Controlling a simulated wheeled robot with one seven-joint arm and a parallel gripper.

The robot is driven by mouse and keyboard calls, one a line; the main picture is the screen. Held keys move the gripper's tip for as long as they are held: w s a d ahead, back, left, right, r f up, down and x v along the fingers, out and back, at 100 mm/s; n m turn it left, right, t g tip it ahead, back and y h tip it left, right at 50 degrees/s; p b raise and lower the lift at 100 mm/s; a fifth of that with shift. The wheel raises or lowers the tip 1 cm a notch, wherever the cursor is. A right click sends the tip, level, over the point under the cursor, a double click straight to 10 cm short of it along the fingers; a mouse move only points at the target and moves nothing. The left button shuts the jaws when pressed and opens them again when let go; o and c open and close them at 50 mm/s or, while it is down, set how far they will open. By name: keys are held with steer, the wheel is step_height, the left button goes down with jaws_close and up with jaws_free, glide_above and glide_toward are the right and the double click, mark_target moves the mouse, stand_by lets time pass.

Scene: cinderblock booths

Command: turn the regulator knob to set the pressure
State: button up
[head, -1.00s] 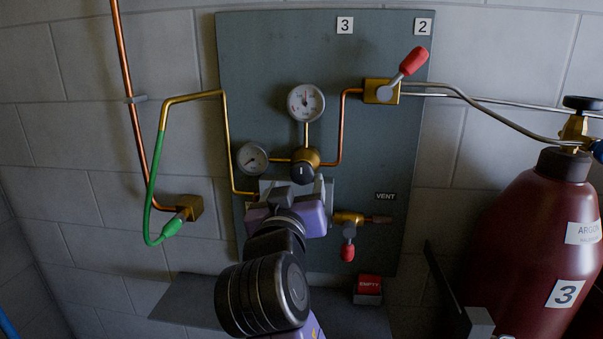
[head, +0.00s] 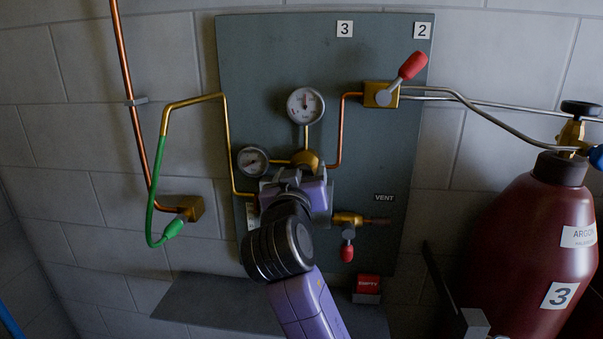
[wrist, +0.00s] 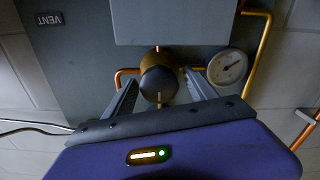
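The regulator's brass body (head: 307,158) sits mid-panel, with a round gauge (head: 306,105) above it and a smaller gauge (head: 252,160) to its left. In the head view my gripper (head: 300,178) covers the knob. In the wrist view, which is turned about upside down, the dark round knob (wrist: 159,86) with a white mark lies between the two fingers of my gripper (wrist: 161,87). The fingers are open, with a gap showing on each side of the knob. The smaller gauge (wrist: 227,67) shows at the right there.
A red-handled valve (head: 382,93) is at the upper right and a smaller vent valve (head: 348,219) at the lower right. A grey plate (wrist: 175,22) lies below the regulator. A green hose (head: 152,200) hangs left; a maroon argon cylinder (head: 520,240) stands right. A ledge (head: 205,300) runs below.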

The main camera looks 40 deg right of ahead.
steer(key=c, duration=1.2)
steer(key=shift+c, duration=0.2)
